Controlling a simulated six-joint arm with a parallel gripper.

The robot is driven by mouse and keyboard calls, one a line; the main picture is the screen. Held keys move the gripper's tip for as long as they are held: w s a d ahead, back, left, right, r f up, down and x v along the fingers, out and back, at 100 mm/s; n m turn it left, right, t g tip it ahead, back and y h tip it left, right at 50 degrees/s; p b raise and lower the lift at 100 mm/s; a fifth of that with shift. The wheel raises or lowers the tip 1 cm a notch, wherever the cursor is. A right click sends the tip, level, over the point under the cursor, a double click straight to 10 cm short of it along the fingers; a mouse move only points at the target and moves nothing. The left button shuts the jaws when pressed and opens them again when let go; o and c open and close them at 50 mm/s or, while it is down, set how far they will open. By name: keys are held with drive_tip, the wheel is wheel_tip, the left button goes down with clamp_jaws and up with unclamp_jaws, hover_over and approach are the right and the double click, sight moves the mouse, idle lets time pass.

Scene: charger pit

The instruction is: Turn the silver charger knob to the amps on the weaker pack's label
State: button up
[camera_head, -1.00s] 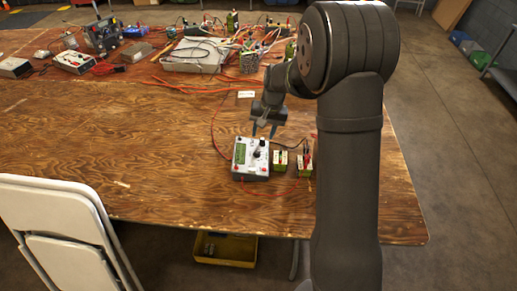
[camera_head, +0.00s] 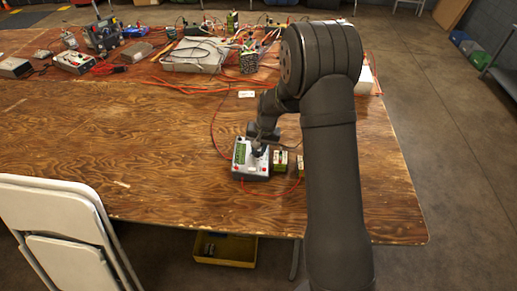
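The charger (camera_head: 241,172) is a small light-grey box with a green display on its left side, lying on the wooden table near its right front part. My gripper (camera_head: 257,151) is down over the right part of the charger's top face, where the knobs are. The fingers and knobs are too small and dark to tell apart, so I cannot tell whether the gripper touches or holds the silver knob. A second pack (camera_head: 301,164) is mostly hidden behind my arm. The labels are unreadable here.
Red and black leads (camera_head: 213,130) run around the charger. A small white card (camera_head: 247,94) lies behind it. Several devices, a grey tray (camera_head: 190,66) and cables crowd the table's back. The table (camera_head: 120,140) is clear to the left. A white chair (camera_head: 62,225) stands in front.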

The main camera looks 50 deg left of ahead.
clamp_jaws()
drive_tip(key=shift+m, duration=0.4)
drive_tip(key=m, duration=0.3)
drive_tip(key=shift+m, duration=0.3)
drive_tip(key=m, duration=0.3)
drive_tip(key=shift+m, duration=0.4)
drive_tip(key=m, duration=0.4)
drive_tip(key=shift+m, duration=2.8)
